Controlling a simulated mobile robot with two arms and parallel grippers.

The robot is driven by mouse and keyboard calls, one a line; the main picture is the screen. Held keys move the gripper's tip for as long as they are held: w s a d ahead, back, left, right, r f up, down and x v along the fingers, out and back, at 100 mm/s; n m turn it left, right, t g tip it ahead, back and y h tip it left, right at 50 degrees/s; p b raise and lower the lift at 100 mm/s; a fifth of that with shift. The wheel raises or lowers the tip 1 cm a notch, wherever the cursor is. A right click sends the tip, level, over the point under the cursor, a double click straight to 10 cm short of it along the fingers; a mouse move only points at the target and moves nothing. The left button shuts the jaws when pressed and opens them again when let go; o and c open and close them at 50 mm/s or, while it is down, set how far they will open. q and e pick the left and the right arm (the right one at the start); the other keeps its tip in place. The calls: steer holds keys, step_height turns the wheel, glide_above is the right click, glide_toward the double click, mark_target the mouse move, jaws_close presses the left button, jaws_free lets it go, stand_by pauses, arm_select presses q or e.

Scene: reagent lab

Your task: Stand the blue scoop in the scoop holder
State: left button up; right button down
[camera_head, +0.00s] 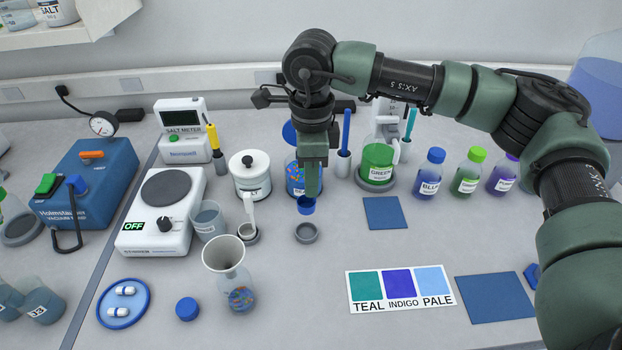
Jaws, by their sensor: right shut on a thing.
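My right gripper (311,192) reaches down from above and is shut on the blue scoop. Only the blue scoop's bowl (306,206) shows, just below the fingertips; the rest is hidden by the gripper. A small round grey holder (307,233) stands empty on the table, below and slightly in front of the scoop, apart from it. A similar grey holder (249,239) to its left has a white scoop (247,210) standing in it. My left gripper is not in view.
A white lidded jar (250,175) and a jar of coloured beads (294,180) stand close behind. A funnel in a flask (228,262) stands front left. A blue mat (384,213) lies to the right, with a green jar (377,163) behind it. The table in front of the empty holder is clear.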

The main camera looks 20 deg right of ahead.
mark_target(311, 201)
stand_by(0.7)
steer(key=shift+b, duration=0.3)
steer(key=shift+f+b, duration=2.1)
steer(key=shift+f, duration=0.4)
steer(key=shift+f+b, duration=1.6)
steer(key=shift+f, duration=0.15)
steer(key=c, duration=1.3)
jaws_free()
steer(key=shift+r, duration=0.1)
